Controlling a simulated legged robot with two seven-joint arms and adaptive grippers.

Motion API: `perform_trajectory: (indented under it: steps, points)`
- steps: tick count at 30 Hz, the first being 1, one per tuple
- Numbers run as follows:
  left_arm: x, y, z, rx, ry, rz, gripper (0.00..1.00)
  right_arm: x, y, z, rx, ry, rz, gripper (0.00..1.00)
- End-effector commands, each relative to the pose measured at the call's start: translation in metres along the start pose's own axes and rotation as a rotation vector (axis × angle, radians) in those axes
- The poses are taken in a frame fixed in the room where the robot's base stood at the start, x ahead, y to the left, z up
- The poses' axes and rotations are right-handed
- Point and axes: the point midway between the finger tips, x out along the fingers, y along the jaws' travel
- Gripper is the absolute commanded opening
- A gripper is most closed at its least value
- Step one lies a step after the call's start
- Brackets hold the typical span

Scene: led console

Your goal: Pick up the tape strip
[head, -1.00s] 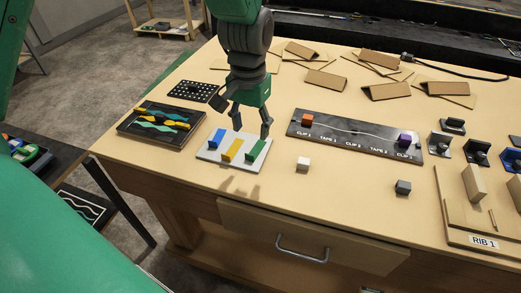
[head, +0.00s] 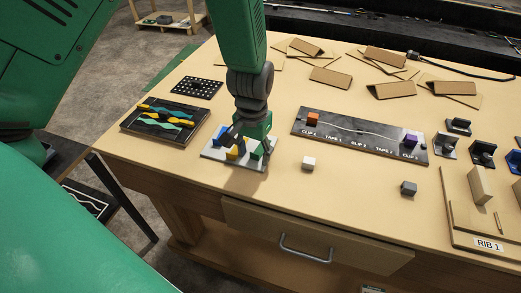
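The tape strips lie side by side on a pale grey plate (head: 209,154) near the table's front left. The blue strip (head: 221,132) is at the left, the yellow strip (head: 232,154) in the middle, and the green strip (head: 257,149) at the right. My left gripper (head: 248,146) points down at the plate from above, its fingers spread apart. The fingers hide parts of the strips. One finger is by the blue and yellow strips, the other by the green one. I cannot tell whether they touch. My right gripper is not in view.
A black board with wavy coloured strips (head: 165,121) lies left of the plate. A dark labelled panel (head: 350,146) with clips lies right. A white cube (head: 308,163) and a grey cube (head: 408,188) sit in front. Folded brown pieces (head: 330,77) lie at the back.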

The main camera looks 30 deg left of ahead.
Motion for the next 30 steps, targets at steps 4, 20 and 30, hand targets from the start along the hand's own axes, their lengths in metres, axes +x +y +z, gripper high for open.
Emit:
perform_trajectory:
  steps: [4, 20, 30]
  points:
    - [-0.001, 0.004, 0.0, 0.001, 0.0, -0.004, 0.11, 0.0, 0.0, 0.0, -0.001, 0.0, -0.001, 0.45]
    - [-0.029, 0.005, -0.001, 0.001, 0.004, -0.005, 0.11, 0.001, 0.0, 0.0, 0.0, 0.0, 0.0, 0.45]
    - [-0.091, 0.004, -0.001, 0.002, 0.003, -0.004, 0.11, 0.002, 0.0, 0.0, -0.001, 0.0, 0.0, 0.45]
